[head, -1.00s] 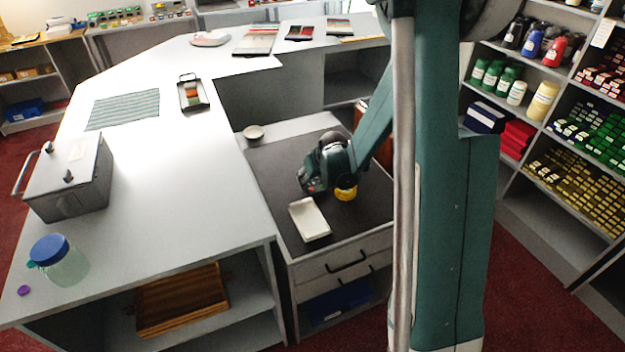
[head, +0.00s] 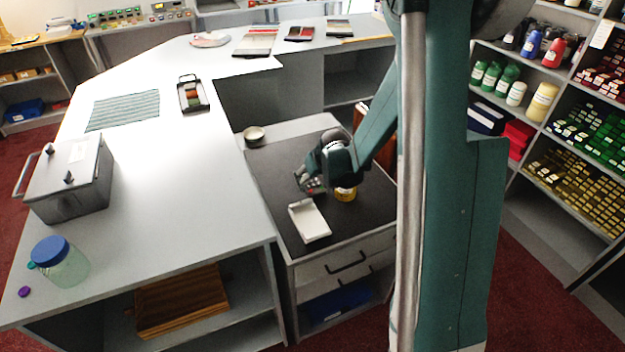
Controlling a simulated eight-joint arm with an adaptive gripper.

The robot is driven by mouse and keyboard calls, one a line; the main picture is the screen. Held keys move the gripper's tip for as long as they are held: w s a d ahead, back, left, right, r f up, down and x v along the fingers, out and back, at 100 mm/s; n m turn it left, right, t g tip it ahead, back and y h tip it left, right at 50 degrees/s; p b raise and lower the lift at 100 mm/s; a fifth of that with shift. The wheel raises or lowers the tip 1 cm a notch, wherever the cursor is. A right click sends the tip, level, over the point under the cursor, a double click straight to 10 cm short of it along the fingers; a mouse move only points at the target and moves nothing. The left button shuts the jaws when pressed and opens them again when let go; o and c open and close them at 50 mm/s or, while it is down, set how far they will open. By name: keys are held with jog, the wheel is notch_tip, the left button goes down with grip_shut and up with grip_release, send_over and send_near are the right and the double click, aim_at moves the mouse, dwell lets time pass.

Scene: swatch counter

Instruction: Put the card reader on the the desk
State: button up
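My gripper (head: 306,183) points down-left low over the dark top of the drawer desk (head: 272,187), just behind a white shallow tray-like object (head: 309,221). A small dark thing with red and green spots (head: 316,187) shows at the fingers. It may be the card reader, but it is too small and covered to be sure. I cannot tell whether the fingers are closed on it or whether it touches the desk top. A yellow round object (head: 346,194) stands right of the gripper, partly under my arm.
A small bowl (head: 254,134) is at the desk's back left. The large pale counter (head: 190,170) adjoins on the left, with a grey metal box (head: 72,185), a blue-lidded jar (head: 60,262), a striped cloth (head: 123,110) and a black swatch holder (head: 191,94). The desk top's left part is clear.

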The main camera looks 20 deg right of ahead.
jog(key=shift+p+v, duration=0.55)
jog(key=shift+v, duration=2.4)
jog(key=shift+s+r, duration=0.1)
jog(key=shift+s+a+r, duration=0.2)
jog(key=shift+a+r, duration=0.05)
jog(key=shift+r, duration=0.2)
jog(key=s+a+r, duration=0.5)
jog(key=s+r, duration=0.2)
jog(key=r, duration=0.1)
jog(key=s+a+r, duration=0.4)
jog(key=s+r, duration=0.3)
jog(key=r, duration=0.1)
jog(key=s+a+r, duration=0.2)
jog(key=s, duration=0.7)
jog(key=s+a+r+t, duration=0.1)
jog(key=s+a+r, duration=0.1)
jog(key=s, duration=0.7)
jog(key=shift+a, duration=0.75)
